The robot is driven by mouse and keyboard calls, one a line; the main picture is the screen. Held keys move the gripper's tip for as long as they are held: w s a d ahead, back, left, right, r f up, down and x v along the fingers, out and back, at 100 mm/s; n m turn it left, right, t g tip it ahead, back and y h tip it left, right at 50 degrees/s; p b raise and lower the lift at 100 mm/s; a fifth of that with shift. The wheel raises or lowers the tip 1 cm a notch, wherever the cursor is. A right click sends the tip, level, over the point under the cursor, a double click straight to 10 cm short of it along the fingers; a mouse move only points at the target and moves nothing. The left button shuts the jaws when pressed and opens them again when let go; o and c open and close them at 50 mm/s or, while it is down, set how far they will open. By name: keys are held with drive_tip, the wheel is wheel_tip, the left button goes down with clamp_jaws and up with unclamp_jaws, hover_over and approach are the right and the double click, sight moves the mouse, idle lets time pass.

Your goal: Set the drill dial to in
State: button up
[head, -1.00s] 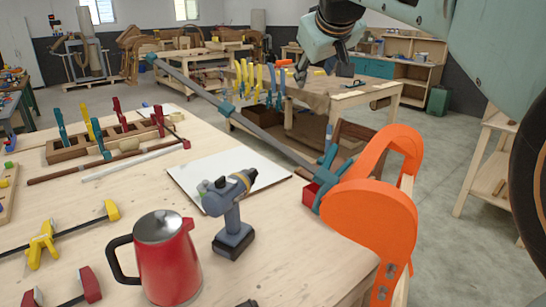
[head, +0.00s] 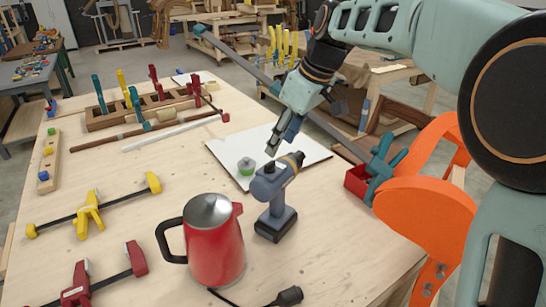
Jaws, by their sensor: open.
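A grey-blue cordless drill (head: 272,195) stands upright on its battery on the wooden workbench, its dark chuck pointing up and right. Its dial cannot be made out at this size. My gripper (head: 272,148) is open and empty. In the picture it hangs just above and behind the drill, over the white board, pointing down and left. It appears apart from the drill.
A red kettle (head: 215,245) with a black handle stands left of the drill. An orange form (head: 425,205) and long clamp are at right. Clamps (head: 90,213) lie left.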

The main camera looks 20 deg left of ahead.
sight(271, 163)
drive_tip(key=x, duration=0.7)
drive_tip(key=shift+w+f, duration=0.1)
drive_tip(key=shift+f, duration=0.05)
drive_tip(key=c, duration=1.2)
